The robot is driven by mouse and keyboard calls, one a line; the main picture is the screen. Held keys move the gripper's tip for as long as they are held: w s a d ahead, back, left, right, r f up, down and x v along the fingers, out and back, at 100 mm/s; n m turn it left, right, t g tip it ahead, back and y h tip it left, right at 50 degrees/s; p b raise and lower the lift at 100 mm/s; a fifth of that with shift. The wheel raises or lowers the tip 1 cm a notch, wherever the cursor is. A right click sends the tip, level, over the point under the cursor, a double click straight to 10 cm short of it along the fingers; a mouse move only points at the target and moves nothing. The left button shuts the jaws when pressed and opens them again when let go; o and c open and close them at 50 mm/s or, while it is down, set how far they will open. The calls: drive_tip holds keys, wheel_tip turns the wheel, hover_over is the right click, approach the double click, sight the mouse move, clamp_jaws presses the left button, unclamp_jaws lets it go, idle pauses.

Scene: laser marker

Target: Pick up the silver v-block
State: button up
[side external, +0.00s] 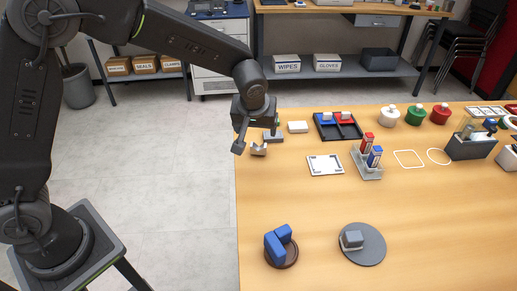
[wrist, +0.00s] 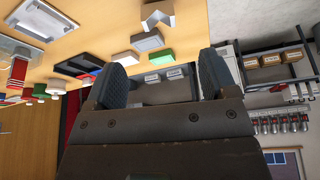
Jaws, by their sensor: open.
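The silver v-block (side external: 258,149) sits near the left edge of the wooden table, its notch facing up, in the side view. The exact height gap to the v-block is hard to tell.
A grey block (side external: 273,137) and a white block (side external: 298,127) stand just behind the v-block. A black tray (side external: 324,133) with blue and red items lies right of them. A white-framed plate (side external: 325,165) lies to the right.

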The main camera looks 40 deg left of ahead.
sight(258, 148)
drive_tip(key=x, duration=1)
drive_tip(key=shift+f, duration=0.35)
drive_tip(key=c, duration=1)
drive_tip(key=shift+r, duration=0.1)
